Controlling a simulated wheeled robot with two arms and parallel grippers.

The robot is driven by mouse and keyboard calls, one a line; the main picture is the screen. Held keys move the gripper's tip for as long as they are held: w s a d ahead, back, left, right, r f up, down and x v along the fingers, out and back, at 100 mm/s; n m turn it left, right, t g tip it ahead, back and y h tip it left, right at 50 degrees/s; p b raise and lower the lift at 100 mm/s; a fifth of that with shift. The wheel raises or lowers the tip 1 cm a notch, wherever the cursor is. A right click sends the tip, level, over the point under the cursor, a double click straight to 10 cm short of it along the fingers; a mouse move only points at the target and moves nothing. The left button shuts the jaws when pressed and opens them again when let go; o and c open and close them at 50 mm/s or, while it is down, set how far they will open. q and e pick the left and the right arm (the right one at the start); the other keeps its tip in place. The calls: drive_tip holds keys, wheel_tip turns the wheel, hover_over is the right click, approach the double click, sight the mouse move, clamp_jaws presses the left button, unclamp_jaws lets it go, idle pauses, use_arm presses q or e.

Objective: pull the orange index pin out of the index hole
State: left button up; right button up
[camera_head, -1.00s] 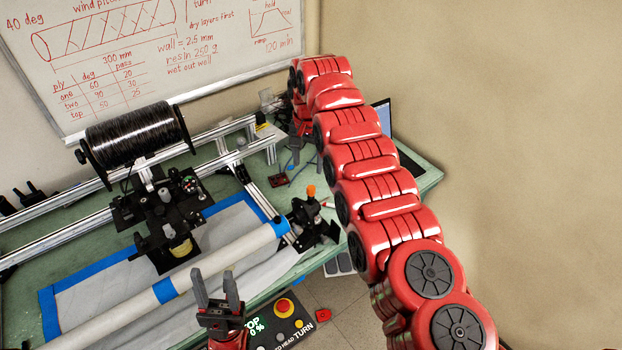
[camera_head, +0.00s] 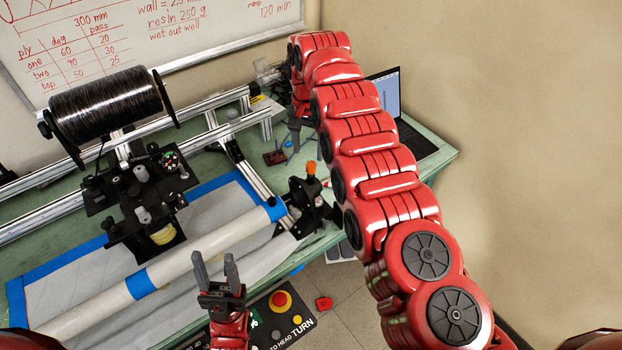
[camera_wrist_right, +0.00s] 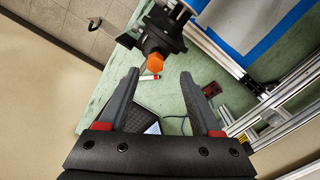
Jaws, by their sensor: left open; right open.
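The orange index pin (camera_head: 311,168) stands in the black holder (camera_head: 306,200) at the right end of the white tube. In the right wrist view its orange head (camera_wrist_right: 155,63) lies just beyond the fingertips, roughly midway between them and not clasped. The index hole is hidden by the pin and holder. My right gripper (camera_wrist_right: 159,74) is open and empty; in the head view it (camera_head: 294,140) is behind the pin, partly covered by my red arm. My left gripper (camera_head: 215,262) is open and empty, pointing up in front of the white tube.
The white tube (camera_head: 205,252) with blue bands runs along the green bench (camera_head: 240,160). A black spool (camera_head: 105,105) and carriage stand at left, aluminium rails behind. A laptop (camera_head: 385,95) is at the back right. A control panel with a red button (camera_head: 280,300) is at the front.

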sight(311, 164)
drive_tip(key=shift+s+f, duration=0.15)
drive_tip(key=shift+f, duration=0.3)
drive_tip(key=shift+d+f+p, duration=0.2)
drive_tip(key=shift+f+p, duration=0.35)
drive_tip(key=shift+p, duration=0.05)
drive_tip(key=f+p, duration=0.2)
drive_tip(key=f, duration=0.1)
drive_tip(key=shift+d+f, duration=0.2)
drive_tip(key=shift+f, duration=0.45)
clamp_jaws()
